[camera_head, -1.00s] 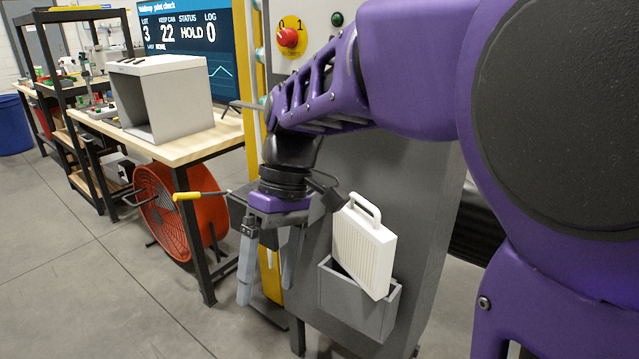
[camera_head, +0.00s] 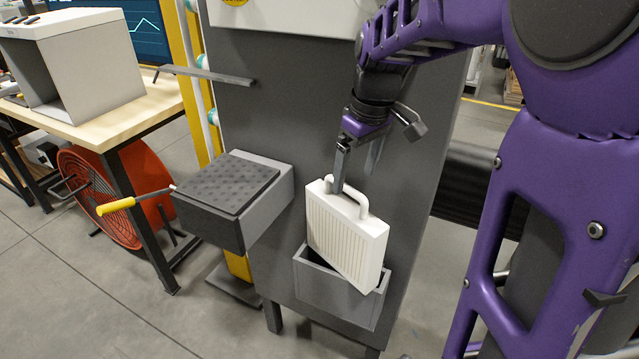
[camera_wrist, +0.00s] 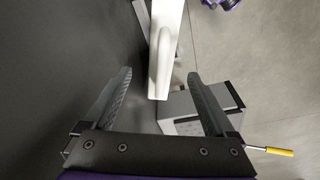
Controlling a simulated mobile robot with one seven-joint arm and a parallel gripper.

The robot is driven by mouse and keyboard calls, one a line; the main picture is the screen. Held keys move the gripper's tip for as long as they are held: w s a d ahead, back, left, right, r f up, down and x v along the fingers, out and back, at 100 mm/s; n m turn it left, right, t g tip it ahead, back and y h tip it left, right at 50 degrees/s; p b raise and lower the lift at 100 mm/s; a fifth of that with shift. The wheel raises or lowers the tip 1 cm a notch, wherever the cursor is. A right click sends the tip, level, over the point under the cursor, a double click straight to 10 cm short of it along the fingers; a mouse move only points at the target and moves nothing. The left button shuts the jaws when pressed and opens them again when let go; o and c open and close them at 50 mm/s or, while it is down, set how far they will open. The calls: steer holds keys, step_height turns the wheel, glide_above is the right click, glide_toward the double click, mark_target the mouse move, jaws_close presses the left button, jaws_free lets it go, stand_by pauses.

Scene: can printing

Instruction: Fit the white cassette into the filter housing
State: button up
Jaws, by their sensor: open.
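The white ribbed cassette (camera_head: 345,235) stands tilted in an open-topped grey holder (camera_head: 335,291) on the front of the dark cabinet, with its handle upward. My gripper (camera_head: 355,181) is open just above the handle, fingers pointing down. In the wrist view the cassette (camera_wrist: 166,45) and its handle show between the fingers of my gripper (camera_wrist: 159,76), with a gap on each side. A grey box (camera_head: 262,207) with a dark dimpled top and a yellow-gripped lever (camera_head: 117,206) sits left of the holder. I cannot tell for certain whether it is the filter housing.
A wooden bench (camera_head: 115,118) carrying a pale open box stands at the left, with an orange fan (camera_head: 115,197) below it. A thin grey shelf (camera_head: 208,75) sticks out left of the cabinet, above the grey box. Grey floor (camera_head: 75,290) is open at the front left.

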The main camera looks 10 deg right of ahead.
mark_target(345, 205)
steer(key=f, duration=0.3)
steer(key=w+a+f+b, duration=0.1)
steer(key=f, duration=0.2)
steer(key=f+b, duration=0.1)
steer(key=f, duration=0.3)
steer(key=shift+w+a, duration=0.15)
steer(key=shift+w, duration=0.1)
jaws_close()
